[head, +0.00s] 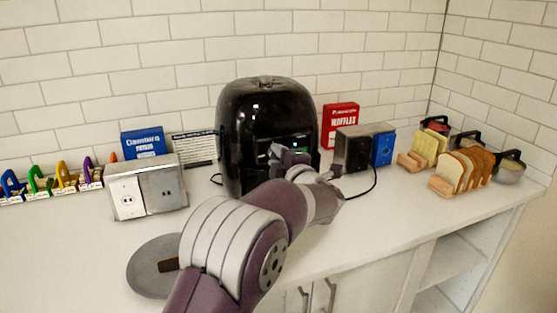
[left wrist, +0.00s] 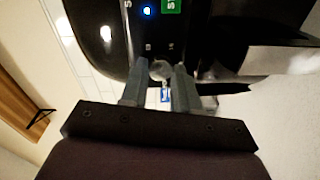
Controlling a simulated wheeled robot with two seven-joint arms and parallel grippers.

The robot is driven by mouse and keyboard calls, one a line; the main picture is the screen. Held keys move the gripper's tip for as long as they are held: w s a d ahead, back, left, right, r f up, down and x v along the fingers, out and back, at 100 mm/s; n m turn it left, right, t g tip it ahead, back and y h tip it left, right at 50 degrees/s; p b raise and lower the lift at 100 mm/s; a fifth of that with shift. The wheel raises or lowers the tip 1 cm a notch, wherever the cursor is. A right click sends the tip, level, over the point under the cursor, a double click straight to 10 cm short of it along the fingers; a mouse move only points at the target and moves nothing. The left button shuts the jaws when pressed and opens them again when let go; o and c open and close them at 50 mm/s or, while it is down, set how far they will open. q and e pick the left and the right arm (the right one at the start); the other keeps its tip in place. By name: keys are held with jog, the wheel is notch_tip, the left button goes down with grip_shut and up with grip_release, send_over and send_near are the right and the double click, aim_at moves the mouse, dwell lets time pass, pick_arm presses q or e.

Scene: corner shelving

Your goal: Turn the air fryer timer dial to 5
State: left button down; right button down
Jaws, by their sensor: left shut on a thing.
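The black air fryer (head: 255,110) stands upright on the counter against the tiled wall. My left arm reaches across to its front, and my left gripper (head: 290,157) is at the lit panel, hiding the dial in the head view. In the left wrist view, the round grey timer dial (left wrist: 161,69) sits between the two fingers of my left gripper (left wrist: 158,78), which is shut on it. A blue light and a green display show on the black front (left wrist: 215,22). I cannot read the dial's setting. My right gripper is in neither view.
An outlet box (head: 128,197) stands left of the fryer. A grey box (head: 352,150) with a cable and a red waffle box (head: 340,118) stand to its right. A toast rack (head: 465,170) is farther right. A round grey disc (head: 145,275) lies in front.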

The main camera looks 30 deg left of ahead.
pick_arm(q)
jog(key=c, duration=0.8)
grip_release()
jog(key=v, duration=1.2)
jog(key=shift+s+d+r+b, duration=0.1)
jog(key=shift+s+d+b, duration=0.1)
jog(key=shift+d+b, duration=0.15)
jog(key=shift+a, duration=0.1)
